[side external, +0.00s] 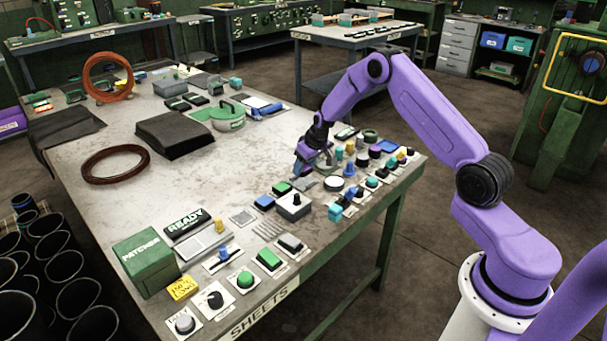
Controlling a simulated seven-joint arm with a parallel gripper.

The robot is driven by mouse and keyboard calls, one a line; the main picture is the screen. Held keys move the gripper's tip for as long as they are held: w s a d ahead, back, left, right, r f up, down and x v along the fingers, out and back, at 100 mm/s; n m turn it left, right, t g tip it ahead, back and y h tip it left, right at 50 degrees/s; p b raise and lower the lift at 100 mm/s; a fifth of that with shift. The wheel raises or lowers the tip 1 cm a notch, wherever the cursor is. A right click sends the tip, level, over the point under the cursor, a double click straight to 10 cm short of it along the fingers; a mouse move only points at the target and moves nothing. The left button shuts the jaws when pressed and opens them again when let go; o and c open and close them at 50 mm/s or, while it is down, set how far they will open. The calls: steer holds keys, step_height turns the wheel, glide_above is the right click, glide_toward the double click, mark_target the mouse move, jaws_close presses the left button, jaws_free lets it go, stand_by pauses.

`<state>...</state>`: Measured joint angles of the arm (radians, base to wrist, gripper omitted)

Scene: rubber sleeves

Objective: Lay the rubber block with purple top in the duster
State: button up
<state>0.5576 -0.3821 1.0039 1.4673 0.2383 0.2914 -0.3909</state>
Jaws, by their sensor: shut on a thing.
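My gripper (303,170) points down low over the right part of the worktable, among small controls and blocks. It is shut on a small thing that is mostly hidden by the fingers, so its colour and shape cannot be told. I cannot pick out a rubber block with purple top for certain; a dark purple piece (375,151) stands to the right of the gripper. I cannot tell which thing is the duster.
The worktable (110,205) is bare left of centre. Buttons and switches crowd its front and right edges. A green box (145,262), a black folded sheet (173,134), a green-lidded round container (228,114) and brown coils (115,163) stand on it. Black tubes (70,297) are at lower left.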

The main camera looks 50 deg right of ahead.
mark_target(306, 169)
steer(key=shift+w+f, duration=0.25)
steer(key=shift+f, duration=1.55)
steer(key=shift+f, duration=0.2)
steer(key=o, duration=1)
steer(key=shift+o, duration=0.2)
steer(key=shift+r, duration=0.15)
